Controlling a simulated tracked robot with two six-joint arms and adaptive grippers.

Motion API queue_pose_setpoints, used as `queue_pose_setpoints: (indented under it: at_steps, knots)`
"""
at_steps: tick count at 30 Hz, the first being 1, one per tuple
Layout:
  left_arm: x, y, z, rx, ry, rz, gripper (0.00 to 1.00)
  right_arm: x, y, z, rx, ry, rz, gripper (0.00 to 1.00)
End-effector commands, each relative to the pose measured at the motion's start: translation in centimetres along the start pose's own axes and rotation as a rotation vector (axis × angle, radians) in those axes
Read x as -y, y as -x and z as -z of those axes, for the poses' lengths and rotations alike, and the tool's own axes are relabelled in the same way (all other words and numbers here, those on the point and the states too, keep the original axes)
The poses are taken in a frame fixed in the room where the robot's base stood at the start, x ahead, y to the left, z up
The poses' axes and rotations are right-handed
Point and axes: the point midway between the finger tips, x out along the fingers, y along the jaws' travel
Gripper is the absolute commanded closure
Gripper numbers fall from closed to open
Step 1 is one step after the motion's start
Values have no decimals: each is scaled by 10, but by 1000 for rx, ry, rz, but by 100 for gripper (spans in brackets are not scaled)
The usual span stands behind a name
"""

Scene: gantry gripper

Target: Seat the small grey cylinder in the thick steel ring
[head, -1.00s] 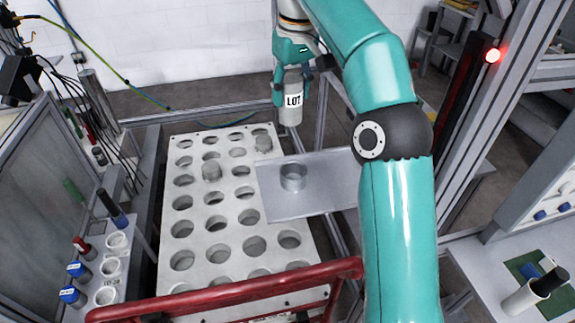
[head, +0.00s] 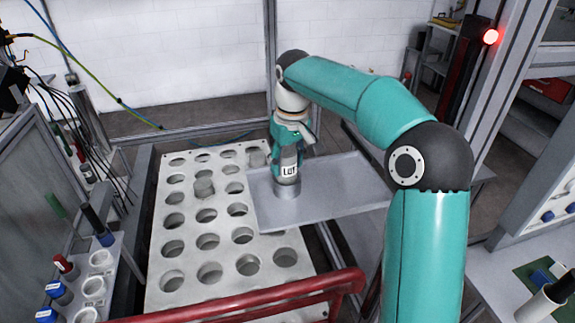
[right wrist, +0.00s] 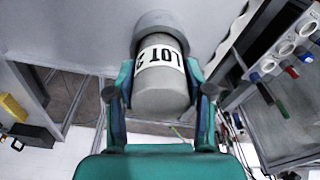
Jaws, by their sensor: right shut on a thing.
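The small grey cylinder (head: 290,163) with a white LOT label stands upright in my right gripper (head: 290,142). In the right wrist view my right gripper (right wrist: 159,93) has one finger on each side of the cylinder (right wrist: 161,92), shut on it. The thick steel ring (head: 287,188) sits on the flat grey plate (head: 335,197). The cylinder's lower end is at the ring's mouth, and the ring (right wrist: 168,22) shows around its far end in the wrist view. How deep it sits inside is hidden. My left gripper is not in view.
A white rack (head: 190,262) with rows of round holes lies left of the plate, with a few grey cylinders (head: 204,188) in it. A red rail (head: 250,296) crosses the front. A tube stand (head: 117,275) is at left. The plate's right part is clear.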

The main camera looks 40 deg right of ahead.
Motion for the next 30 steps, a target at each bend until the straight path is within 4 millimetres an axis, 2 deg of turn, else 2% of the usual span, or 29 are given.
queue_pose_setpoints:
  at_steps: [3, 10, 11, 15, 25, 30]
  knots:
    - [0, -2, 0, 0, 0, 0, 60, 0, -9, -1, -4, -1, 0, 100]
    - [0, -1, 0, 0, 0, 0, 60, 0, -8, -1, -5, -1, 0, 100]
    - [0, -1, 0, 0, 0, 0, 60, 0, -9, -1, -3, 0, 0, 44]
    - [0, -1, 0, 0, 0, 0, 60, 0, -9, -1, -3, 0, 0, 24]
    - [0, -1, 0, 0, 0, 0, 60, 0, -7, -1, -3, 1, 0, 24]
    - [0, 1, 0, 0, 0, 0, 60, 0, 8, 0, -6, 1, -1, 24]
